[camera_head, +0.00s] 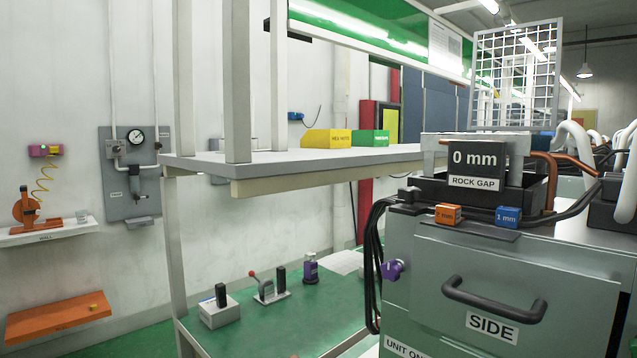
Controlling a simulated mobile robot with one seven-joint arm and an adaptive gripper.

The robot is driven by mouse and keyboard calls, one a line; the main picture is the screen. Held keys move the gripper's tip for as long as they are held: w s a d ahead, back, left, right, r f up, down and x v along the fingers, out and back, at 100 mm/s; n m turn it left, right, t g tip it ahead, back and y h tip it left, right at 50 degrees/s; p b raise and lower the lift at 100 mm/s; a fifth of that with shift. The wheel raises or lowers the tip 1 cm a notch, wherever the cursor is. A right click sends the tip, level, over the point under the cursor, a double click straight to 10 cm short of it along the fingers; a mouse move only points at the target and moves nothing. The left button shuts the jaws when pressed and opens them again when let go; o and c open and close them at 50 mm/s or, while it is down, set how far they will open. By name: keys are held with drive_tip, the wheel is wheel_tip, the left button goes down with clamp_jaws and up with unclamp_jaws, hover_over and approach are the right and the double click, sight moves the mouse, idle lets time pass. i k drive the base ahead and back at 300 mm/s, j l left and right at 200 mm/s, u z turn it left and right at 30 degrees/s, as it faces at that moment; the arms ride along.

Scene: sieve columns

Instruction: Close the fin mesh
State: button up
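A white wire mesh panel (518,75) stands upright at the upper right, above and behind the black unit labelled "0 mm ROCK GAP" (476,165). It looks raised like an open flap, but its lower edge and any hinge are partly hidden behind that unit. Whether it touches the unit, I cannot tell. My gripper is not in this view.
A grey cabinet (420,262) with a black handle (495,308) and a "SIDE" label fills the lower right. Orange (448,214) and blue (508,216) blocks sit on its front ledge. Copper and white pipes crowd the right. A bench shelf (300,165) spans the middle.

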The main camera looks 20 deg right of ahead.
sight(543, 74)
drive_tip(key=k+l, duration=0.15)
drive_tip(key=k, duration=0.25)
drive_tip(key=k+l+u, duration=0.25)
drive_tip(key=k+l, duration=0.4)
drive_tip(key=k+l+u, duration=0.1)
drive_tip(key=l, duration=0.25)
drive_tip(key=k+l+u, duration=0.1)
drive_tip(key=k+l, duration=0.15)
drive_tip(key=k+l+u, duration=0.1)
drive_tip(key=l, duration=0.35)
drive_tip(key=l+u, duration=0.1)
drive_tip(key=l, duration=0.35)
drive_tip(key=k+l+u, duration=0.1)
drive_tip(key=l, duration=0.4)
drive_tip(key=l+u, duration=0.1)
drive_tip(key=l, duration=0.35)
drive_tip(key=k+l+u, duration=0.1)
drive_tip(key=l, duration=0.4)
drive_tip(key=k+l+u, duration=0.1)
drive_tip(key=l, duration=0.9)
drive_tip(key=k+l+u, duration=0.1)
drive_tip(key=l, duration=1)
drive_tip(key=k+l+u, duration=0.15)
drive_tip(key=l, duration=0.4)
